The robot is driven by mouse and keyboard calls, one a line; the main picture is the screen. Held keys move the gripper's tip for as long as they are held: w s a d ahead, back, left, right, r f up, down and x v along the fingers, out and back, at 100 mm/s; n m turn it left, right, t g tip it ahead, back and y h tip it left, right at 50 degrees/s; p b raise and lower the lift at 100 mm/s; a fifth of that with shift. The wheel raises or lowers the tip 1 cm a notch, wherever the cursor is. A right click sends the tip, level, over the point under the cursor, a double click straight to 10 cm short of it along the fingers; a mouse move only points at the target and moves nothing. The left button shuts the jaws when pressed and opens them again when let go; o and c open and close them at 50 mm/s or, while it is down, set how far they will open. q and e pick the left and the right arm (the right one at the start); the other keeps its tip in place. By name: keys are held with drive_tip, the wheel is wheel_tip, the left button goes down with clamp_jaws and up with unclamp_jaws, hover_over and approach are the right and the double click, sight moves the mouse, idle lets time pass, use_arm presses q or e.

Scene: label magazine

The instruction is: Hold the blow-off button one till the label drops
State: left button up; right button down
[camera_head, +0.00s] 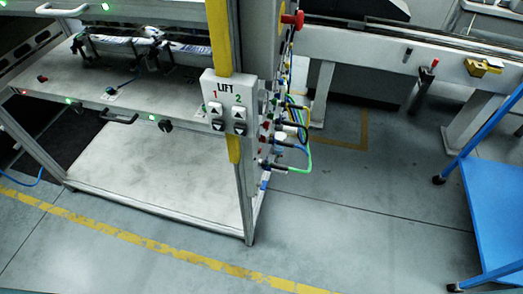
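A machine frame, the label magazine (150,95), stands at the left. What look like label stacks or dark holders (120,47) lie on its upper shelf. Small red and green buttons or fittings (265,139) line the post's right side, too small to read. I cannot tell which button is blow-off button one. No dropped label can be made out. Neither of my grippers is in view.
Green, blue and yellow hoses (300,140) bulge out right of the post. A red knob (293,19) sticks out at its top. A conveyor rail (385,55) runs behind. A blue cart (493,190) stands at the right. The grey floor (350,215) between is clear.

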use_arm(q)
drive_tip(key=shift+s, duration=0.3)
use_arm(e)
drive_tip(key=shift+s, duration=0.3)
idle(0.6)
